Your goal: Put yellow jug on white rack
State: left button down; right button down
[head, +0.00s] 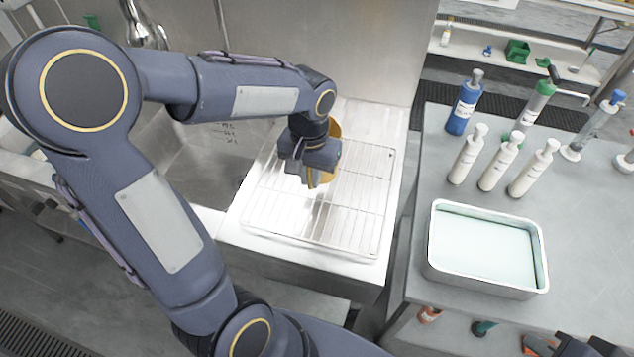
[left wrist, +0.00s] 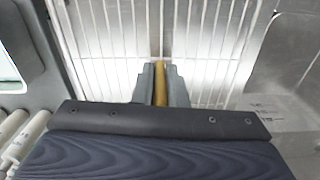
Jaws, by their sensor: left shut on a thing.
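The yellow jug (head: 334,130) is largely hidden behind my left gripper in the head view; parts of its wall show around the gripper. My left gripper (head: 309,178) is shut on the jug, over the white wire rack (head: 350,222). In the left wrist view, the two fingers (left wrist: 160,84) pinch a thin yellow edge of the jug (left wrist: 160,88), with the bars of the rack (left wrist: 110,30) behind. I cannot tell whether the jug touches the rack. My right gripper (head: 588,347) shows only in part at the bottom right edge; its fingers are unclear.
The rack lies on a metal counter beside a sink (head: 205,165). Right of a gap, a grey table holds a metal tray (head: 432,262), white bottles (head: 468,155), a blue bottle (head: 464,105) and a green-topped bottle (head: 534,105). The rack's front and right parts look clear.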

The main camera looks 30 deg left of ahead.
pick_arm(q)
jog(key=shift+w+d+f, duration=0.1)
jog(key=shift+w+f, duration=0.2)
jog(key=shift+f, duration=0.55)
jog(key=shift+w+d+f, duration=0.1)
jog(key=shift+w+f, duration=0.15)
jog(key=shift+f, duration=0.55)
jog(key=shift+w+d+f, duration=0.1)
jog(key=shift+w+f, duration=0.2)
jog(key=shift+f, duration=0.55)
jog(key=shift+f, duration=0.2)
jog(key=c, duration=1.5)
grip_release()
jog(key=shift+o, duration=0.2)
